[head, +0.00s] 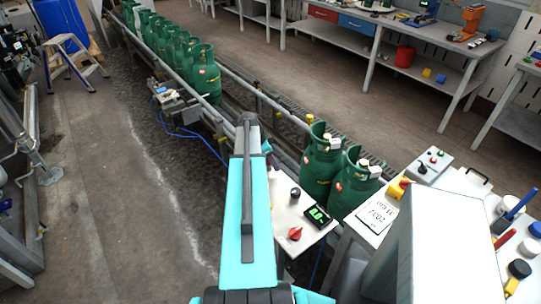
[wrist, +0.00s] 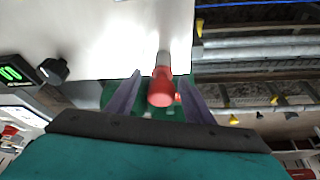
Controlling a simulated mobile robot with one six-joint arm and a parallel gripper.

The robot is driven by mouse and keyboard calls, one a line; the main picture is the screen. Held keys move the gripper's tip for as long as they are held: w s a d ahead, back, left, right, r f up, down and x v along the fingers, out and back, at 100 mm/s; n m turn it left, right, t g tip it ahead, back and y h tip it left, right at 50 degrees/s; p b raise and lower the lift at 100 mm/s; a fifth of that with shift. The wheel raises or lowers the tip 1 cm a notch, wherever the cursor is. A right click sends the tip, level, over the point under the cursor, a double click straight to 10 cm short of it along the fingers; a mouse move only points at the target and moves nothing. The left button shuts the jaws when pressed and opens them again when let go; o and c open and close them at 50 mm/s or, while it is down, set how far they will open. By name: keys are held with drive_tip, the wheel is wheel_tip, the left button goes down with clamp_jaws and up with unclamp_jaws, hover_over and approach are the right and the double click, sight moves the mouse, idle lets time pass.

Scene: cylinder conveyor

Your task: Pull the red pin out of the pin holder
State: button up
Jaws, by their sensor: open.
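In the wrist view the red pin (wrist: 162,90) shows between the two dark fingers of my gripper (wrist: 161,82). The fingers are apart, one on each side of it, with a gap visible on both sides. A grey shaft part (wrist: 163,59) shows above the red part, against the edge of a pale panel (wrist: 105,35). A green surface lies behind the fingers; I cannot tell whether it is the holder. In the head view my teal arm covers the pin and the fingertips.
In the head view a control box with a red knob (head: 294,233) and green display (head: 318,217) stands right of my arm. Green gas cylinders (head: 322,160) stand behind it, and several more line the conveyor. A blue cable (head: 195,135) runs beside the conveyor.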

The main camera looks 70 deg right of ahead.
drive_tip(key=shift+s+d+f, duration=0.1)
drive_tip(key=shift+s+f, duration=0.05)
drive_tip(key=shift+f, duration=0.3)
clamp_jaws()
idle(0.3)
